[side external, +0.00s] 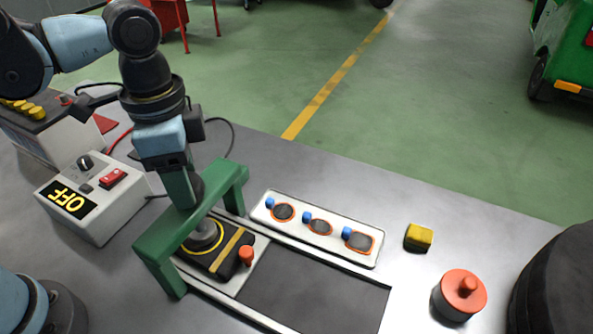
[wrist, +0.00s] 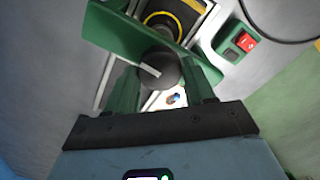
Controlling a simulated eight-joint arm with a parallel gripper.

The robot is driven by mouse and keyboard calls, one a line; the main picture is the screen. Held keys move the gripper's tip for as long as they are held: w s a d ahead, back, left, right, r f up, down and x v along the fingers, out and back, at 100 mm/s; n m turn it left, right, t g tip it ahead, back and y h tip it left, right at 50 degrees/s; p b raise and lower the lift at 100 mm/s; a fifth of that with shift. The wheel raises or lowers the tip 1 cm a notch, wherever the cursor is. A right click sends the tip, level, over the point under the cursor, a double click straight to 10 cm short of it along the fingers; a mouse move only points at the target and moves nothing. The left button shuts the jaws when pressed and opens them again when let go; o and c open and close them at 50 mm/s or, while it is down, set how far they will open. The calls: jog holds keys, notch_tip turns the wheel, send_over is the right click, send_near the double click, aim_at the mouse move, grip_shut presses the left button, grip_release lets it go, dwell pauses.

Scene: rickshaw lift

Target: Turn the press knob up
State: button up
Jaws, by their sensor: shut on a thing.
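The press is a green arch frame (side external: 160,240) over a black block with yellow stripes (side external: 222,258). The dark round press knob (side external: 199,188) sits on top of the frame's crossbar. In the wrist view the knob (wrist: 160,66) shows a pale pointer line across its face. My gripper (side external: 190,196) points down from above with its green fingers on either side of the knob. In the wrist view my gripper (wrist: 162,84) is shut on the knob, one finger at each side. In the side view, a finger hides part of the knob.
A control box (side external: 115,220) with an OFF display, a small knob and a red switch stands at left. A white tray (side external: 263,218) with three dark patches lies right of the press. A yellow block (side external: 418,237) and red-topped canister (side external: 461,290) stand further right.

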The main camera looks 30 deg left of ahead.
jog(key=n, duration=0.4)
jog(key=shift+n, duration=0.3)
jog(key=n, duration=0.4)
jog(key=shift+n, duration=0.3)
jog(key=n, duration=0.4)
jog(key=shift+n, duration=0.3)
jog(key=n, duration=0.4)
jog(key=shift+n, duration=0.3)
jog(key=n, duration=0.4)
jog(key=shift+f, duration=0.1)
jog(key=n, duration=0.9)
jog(key=shift+n, duration=2.8)
